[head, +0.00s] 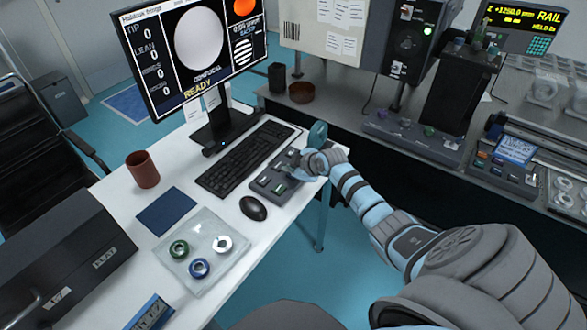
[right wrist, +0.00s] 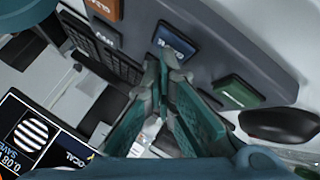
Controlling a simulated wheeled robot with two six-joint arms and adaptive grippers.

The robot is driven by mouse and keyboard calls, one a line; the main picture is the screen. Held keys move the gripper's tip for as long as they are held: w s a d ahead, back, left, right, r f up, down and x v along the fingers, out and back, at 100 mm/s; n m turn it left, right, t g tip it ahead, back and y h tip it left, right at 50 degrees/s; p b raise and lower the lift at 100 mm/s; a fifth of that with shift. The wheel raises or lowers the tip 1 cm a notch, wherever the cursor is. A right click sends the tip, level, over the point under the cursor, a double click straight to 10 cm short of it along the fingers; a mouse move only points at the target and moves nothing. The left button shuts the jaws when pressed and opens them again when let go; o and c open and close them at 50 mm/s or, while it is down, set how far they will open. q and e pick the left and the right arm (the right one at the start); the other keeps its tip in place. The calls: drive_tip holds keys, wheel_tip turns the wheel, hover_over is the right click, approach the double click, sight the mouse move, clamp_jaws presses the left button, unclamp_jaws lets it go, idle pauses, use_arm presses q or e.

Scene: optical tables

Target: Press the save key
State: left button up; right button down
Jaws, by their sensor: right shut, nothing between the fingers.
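A dark grey key box (head: 289,191) lies on the white desk, right of the keyboard. In the right wrist view its panel (right wrist: 208,68) carries an orange key (right wrist: 106,8), a dark key (right wrist: 105,32), a blue key (right wrist: 174,43) and a green key (right wrist: 237,91). The labels are upside down and too blurred to read surely, so I cannot tell which is the save key. My right gripper (right wrist: 168,58) is shut and empty, its tips by the blue key. I cannot tell whether they touch it. It covers part of the box in the head view (head: 289,168).
A black keyboard (head: 244,158) and mouse (head: 253,208) lie beside the box. A monitor (head: 190,50) reading READY stands behind. A brown cup (head: 143,170), a blue pad (head: 166,211) and a clear tray (head: 222,273) with rings are at left and front.

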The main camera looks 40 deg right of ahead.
drive_tip(key=shift+r+p, duration=0.8)
drive_tip(key=shift+r, duration=0.05)
wheel_tip(320, 180, up, 5)
drive_tip(key=p, duration=0.4)
drive_tip(key=shift+p, duration=0.3)
